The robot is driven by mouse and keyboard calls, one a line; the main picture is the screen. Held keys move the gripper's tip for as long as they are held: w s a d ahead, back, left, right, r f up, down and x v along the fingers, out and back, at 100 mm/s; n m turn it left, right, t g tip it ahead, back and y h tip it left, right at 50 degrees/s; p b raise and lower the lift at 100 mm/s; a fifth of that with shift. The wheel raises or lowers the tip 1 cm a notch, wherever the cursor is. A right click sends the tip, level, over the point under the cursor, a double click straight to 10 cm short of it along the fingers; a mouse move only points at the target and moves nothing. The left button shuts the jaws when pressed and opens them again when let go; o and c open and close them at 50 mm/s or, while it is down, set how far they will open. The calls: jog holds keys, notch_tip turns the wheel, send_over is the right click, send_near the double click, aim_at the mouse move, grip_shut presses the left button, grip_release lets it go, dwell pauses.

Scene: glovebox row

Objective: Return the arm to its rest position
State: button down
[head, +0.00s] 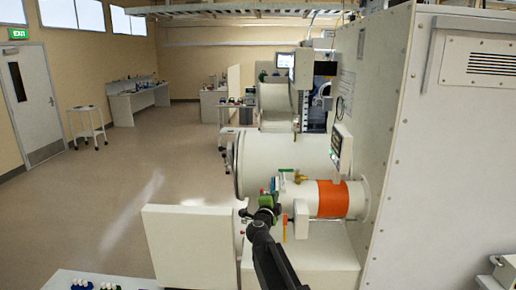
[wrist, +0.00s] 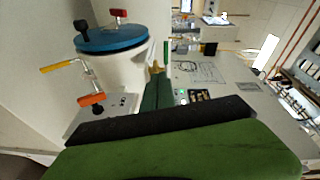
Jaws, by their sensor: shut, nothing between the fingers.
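My arm reaches forward from the bottom of the head view, ending in my green and black gripper (head: 267,202). The gripper is in front of the small cylindrical port with the orange band (head: 332,198), close to its valves and handles. In the wrist view the green fingers (wrist: 158,92) are together, with nothing seen between them. I cannot tell whether the gripper touches any fitting.
A blue round door (wrist: 112,38) with a red handle and a yellow lever (wrist: 60,66) are near the gripper. A white panel (head: 188,246) stands to the left of my arm. The glovebox wall (head: 440,160) fills the right. Open floor (head: 95,205) lies left.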

jog(key=s+d+n+t+b, duration=0.1)
jog(key=s+d+n+b, duration=0.15)
jog(key=d, duration=0.25)
jog(key=s+a+f+n+g+y+b, duration=0.1)
jog(key=s+f+n+g+y+b, duration=0.15)
jog(key=s+f+n, duration=0.4)
jog(key=s+f+n+g+y+b, duration=0.1)
jog(key=s+f+n+g+y, duration=0.25)
jog(key=f, duration=0.55)
jog(key=s+a+f+n+g+y+b, duration=0.1)
jog(key=s+f+n+g+y+b, duration=0.2)
jog(key=f+n, duration=0.4)
jog(key=s+d+f+g+h, duration=0.2)
jog(key=s+d+f+g, duration=0.1)
jog(key=s, duration=0.6)
jog(key=s+d+f+g+h+p, duration=0.1)
jog(key=s+d+f+g, duration=0.3)
jog(key=s, duration=0.5)
jog(key=shift+s+d+f+g+h+p, duration=0.25)
jog(key=shift+f+g+h, duration=0.35)
jog(key=shift+g, duration=0.3)
